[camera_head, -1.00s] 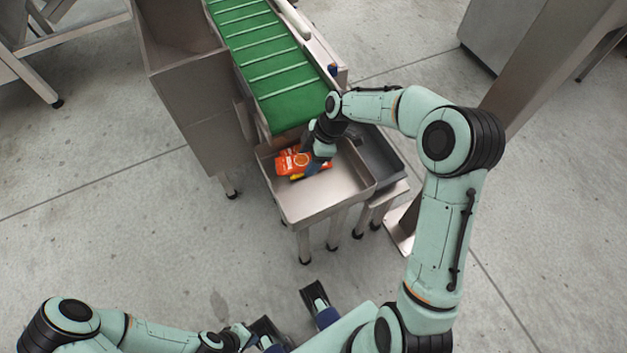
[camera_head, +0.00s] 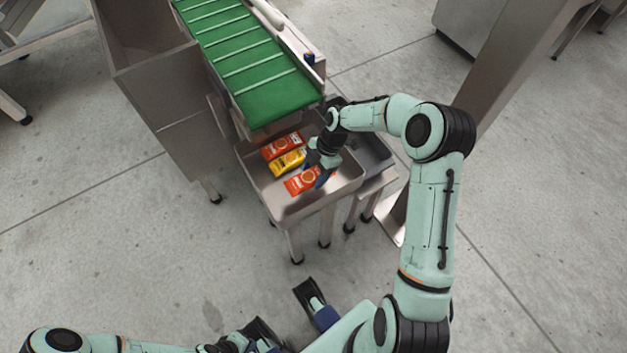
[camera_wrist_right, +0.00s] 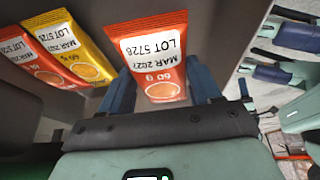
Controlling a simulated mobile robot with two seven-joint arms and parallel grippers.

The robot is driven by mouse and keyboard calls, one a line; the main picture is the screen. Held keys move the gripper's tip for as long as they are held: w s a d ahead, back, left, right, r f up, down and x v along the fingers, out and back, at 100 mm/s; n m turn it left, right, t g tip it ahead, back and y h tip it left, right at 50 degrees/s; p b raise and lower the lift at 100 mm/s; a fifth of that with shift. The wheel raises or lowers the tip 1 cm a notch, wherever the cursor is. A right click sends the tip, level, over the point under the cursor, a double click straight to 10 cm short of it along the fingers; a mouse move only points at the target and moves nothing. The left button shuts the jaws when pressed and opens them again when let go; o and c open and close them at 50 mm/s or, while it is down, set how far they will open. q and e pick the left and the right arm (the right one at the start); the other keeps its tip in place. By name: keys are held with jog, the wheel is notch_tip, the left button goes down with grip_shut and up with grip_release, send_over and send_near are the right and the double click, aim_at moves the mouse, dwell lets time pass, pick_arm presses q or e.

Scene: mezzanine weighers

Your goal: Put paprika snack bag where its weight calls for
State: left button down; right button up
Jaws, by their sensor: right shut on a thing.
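A steel tray (camera_head: 345,187) at the end of the green belt holds several snack bags. My right gripper (camera_head: 322,175) is shut on an orange-red bag (camera_head: 300,182) at the tray's near side; it also shows in the right wrist view (camera_wrist_right: 160,88). Its label reads 60 g, MAR 2027 and a lot number. A yellow bag (camera_head: 288,163) and another red bag (camera_head: 282,146) lie beyond it in the tray. The flavour names are too small to read. My left gripper (camera_head: 285,316) is open and empty, low in front of the tray.
The green conveyor belt (camera_head: 250,70) ends above the tray's far side. A grey bin (camera_head: 372,155) stands close on the tray's right, partly behind my right arm. A tall steel chute (camera_head: 165,100) stands left of the belt. The floor in front is clear.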

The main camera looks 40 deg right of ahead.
aim_at(314, 180)
jog(key=shift+f+b, duration=0.35)
jog(key=shift+f, duration=2.05)
jog(key=shift+f, duration=0.1)
jog(key=o, duration=1.1)
jog(key=shift+o, duration=0.2)
jog(key=shift+r, duration=0.25)
jog(key=p+v, duration=0.2)
jog(key=v, duration=0.9)
jog(key=shift+d+r, duration=0.15)
jog(key=shift+r, duration=0.2)
jog(key=shift+s, duration=0.1)
